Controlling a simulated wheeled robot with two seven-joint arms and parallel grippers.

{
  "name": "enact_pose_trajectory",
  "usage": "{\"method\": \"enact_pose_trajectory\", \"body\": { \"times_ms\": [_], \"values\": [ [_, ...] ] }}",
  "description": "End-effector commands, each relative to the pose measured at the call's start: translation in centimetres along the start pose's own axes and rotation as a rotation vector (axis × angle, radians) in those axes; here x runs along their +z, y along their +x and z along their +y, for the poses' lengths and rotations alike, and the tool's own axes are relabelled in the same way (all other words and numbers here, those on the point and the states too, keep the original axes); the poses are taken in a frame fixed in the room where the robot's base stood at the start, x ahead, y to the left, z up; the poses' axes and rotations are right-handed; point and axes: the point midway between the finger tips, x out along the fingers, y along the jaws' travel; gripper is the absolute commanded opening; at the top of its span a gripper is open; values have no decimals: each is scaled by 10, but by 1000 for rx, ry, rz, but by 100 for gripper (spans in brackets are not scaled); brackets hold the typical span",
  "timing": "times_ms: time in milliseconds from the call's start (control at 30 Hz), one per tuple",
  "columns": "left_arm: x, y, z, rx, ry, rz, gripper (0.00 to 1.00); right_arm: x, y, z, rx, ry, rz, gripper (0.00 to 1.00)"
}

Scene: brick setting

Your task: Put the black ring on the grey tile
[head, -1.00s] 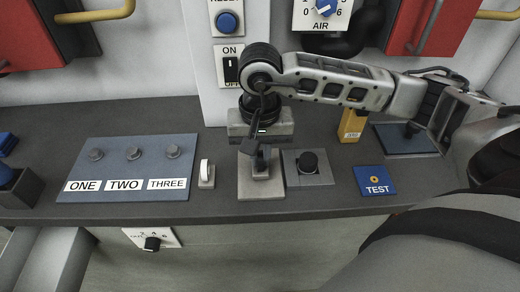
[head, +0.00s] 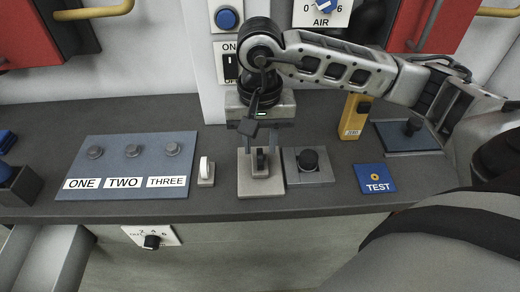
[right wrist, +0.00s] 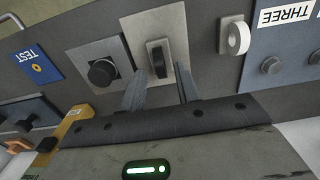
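My right gripper (head: 259,145) is above and behind the ring in the head view. Its two fingers (right wrist: 160,70) are spread apart with nothing between them, and the ring appears clear of them. My left gripper is not in view.
A white ring (head: 204,169) stands in a holder to the left. A black knob (head: 308,160) on a grey plate stands close on the right. A blue panel (head: 120,145) with several knobs, a blue TEST plate (head: 374,178) and a yellow block (head: 355,115) are also on the bench.

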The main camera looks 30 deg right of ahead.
Motion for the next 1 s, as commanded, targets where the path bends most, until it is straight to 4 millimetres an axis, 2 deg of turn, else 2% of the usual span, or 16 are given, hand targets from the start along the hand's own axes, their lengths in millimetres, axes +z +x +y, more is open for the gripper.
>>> {"method": "enact_pose_trajectory", "body": {
  "times_ms": [33,200,400,600,1000],
  "values": [
    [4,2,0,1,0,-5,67,-1,-12,-1,-6,0,7,32],
    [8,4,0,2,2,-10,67,-1,-50,-1,-5,0,5,32],
    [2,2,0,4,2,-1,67,-1,-81,-1,-3,1,4,32],
    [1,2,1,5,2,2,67,0,-90,0,-1,1,1,32],
    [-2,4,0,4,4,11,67,0,-90,0,-1,1,0,32]
  ]
}}
